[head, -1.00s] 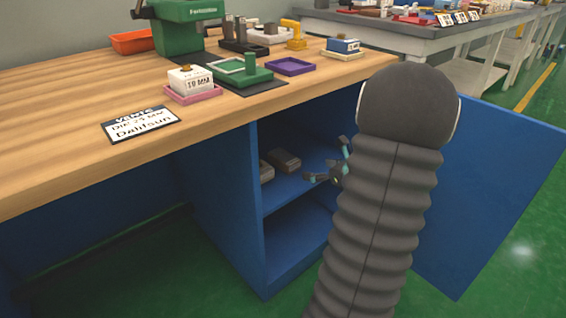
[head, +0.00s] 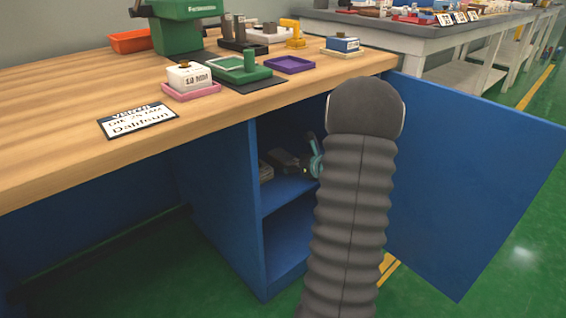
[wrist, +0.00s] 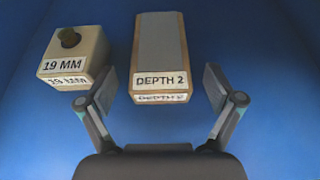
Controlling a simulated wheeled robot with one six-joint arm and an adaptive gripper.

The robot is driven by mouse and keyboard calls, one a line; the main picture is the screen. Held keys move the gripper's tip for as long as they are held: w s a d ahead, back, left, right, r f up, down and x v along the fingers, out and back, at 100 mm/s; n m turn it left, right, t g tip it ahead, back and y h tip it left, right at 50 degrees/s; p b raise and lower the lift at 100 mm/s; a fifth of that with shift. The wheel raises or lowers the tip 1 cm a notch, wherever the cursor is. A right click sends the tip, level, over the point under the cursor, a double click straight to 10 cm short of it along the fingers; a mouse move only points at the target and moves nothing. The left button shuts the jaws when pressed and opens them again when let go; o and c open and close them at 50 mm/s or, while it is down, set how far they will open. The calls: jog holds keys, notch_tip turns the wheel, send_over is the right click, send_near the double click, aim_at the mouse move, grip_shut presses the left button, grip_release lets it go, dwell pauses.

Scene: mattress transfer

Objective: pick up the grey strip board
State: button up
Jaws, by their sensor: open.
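The grey strip board (wrist: 160,45) is a long block with a grey top strip, wooden edges and a "DEPTH 2" label on its near end. It lies on the blue cabinet shelf (head: 283,193), pointing away from my gripper (wrist: 159,88) in the wrist view. The fingers are open, one on each side of the board's near end, with gaps to both sides. I cannot tell how far above the shelf they are. In the head view my gripper (head: 314,158) is inside the cabinet, partly hidden by my arm, and the board (head: 283,160) shows dark beside it.
The wooden tabletop (head: 60,135) overhangs the cabinet. The blue door (head: 470,185) stands open at right. Shelf right of the board is clear.

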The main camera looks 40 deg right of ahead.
jog(key=shift+w+f, duration=0.1)
jog(key=shift+w, duration=0.15)
jog(key=c, duration=1.3)
